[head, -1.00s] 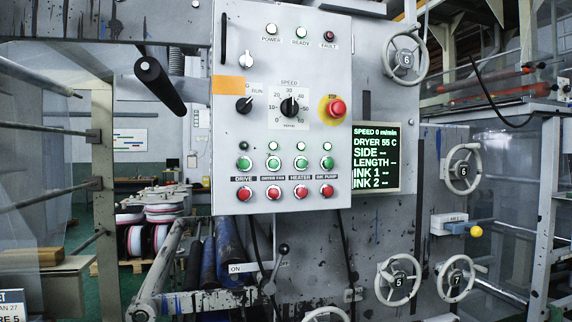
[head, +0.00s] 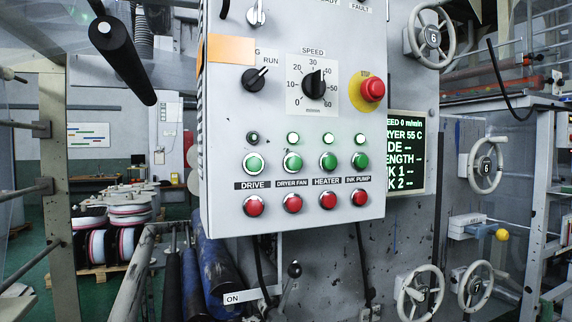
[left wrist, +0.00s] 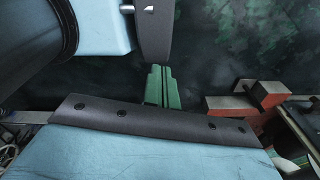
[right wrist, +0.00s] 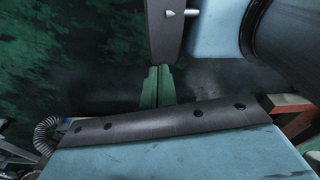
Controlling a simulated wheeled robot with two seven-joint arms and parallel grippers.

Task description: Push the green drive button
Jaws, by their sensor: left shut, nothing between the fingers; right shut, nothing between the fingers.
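The green drive button (head: 253,163) is at the left end of the row of green buttons on the grey control panel (head: 222,215). The DRIVE label (head: 252,185) is under it, and a red button (head: 254,206) is below the label. The small lamp above the drive button looks dark, while the lamps over the other three columns look green. Neither gripper shows in the head view. My left gripper (left wrist: 160,85) shows in the left wrist view, shut and empty. My right gripper (right wrist: 156,85) shows in the right wrist view, shut and empty.
A red stop knob (head: 372,89) on yellow sits at the panel's right. A speed dial (head: 314,85) is left of it. A screen (head: 407,150) and handwheels (head: 431,37) are to the right. A dark roller (head: 123,60) juts out at the left. Cables hang below the panel.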

